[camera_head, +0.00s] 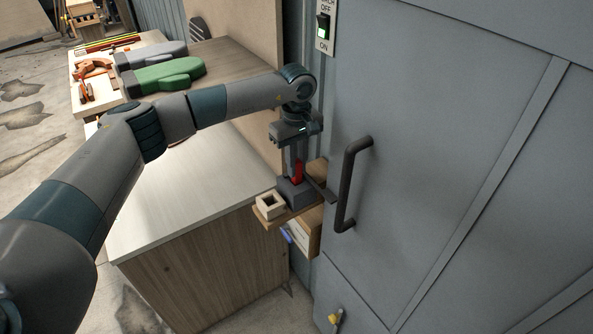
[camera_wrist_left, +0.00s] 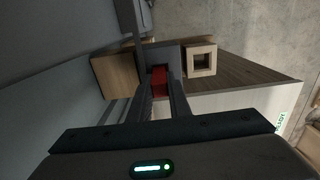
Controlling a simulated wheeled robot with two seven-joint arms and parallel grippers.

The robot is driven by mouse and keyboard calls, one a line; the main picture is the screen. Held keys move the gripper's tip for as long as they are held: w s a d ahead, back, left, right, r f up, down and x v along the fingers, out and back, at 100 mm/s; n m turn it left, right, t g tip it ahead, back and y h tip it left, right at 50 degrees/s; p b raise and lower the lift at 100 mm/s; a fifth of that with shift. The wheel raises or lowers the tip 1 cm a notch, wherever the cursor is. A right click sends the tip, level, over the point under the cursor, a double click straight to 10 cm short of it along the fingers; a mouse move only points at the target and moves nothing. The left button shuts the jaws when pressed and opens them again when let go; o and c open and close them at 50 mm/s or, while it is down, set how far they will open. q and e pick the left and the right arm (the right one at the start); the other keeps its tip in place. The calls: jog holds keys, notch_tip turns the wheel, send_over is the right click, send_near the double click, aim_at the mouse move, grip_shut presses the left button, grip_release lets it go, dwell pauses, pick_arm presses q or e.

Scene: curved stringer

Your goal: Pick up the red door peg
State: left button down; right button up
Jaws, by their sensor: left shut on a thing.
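The red door peg (camera_head: 298,173) stands upright at a dark grey block (camera_head: 294,190) on a small wooden shelf by the grey door. My left gripper (camera_head: 297,164) points down over it, with its fingers shut on the peg. In the left wrist view the red peg (camera_wrist_left: 159,80) shows between the two fingertips (camera_wrist_left: 160,86), with the grey block behind it. I cannot tell whether the peg's lower end is inside the block. My right gripper is not in view.
A pale square wooden socket (camera_head: 268,206) sits left of the block on the shelf. The grey door with a dark handle (camera_head: 352,184) is close on the right. A white-topped cabinet (camera_head: 190,190) stands left, with green and grey mitts (camera_head: 168,77) beyond.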

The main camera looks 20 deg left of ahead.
pick_arm(q)
notch_tip(320, 180, up, 8)
jog(key=b, duration=0.3)
jog(key=shift+f+b, duration=0.2)
jog(key=shift+b, duration=0.15)
jog(key=shift+r, duration=0.6)
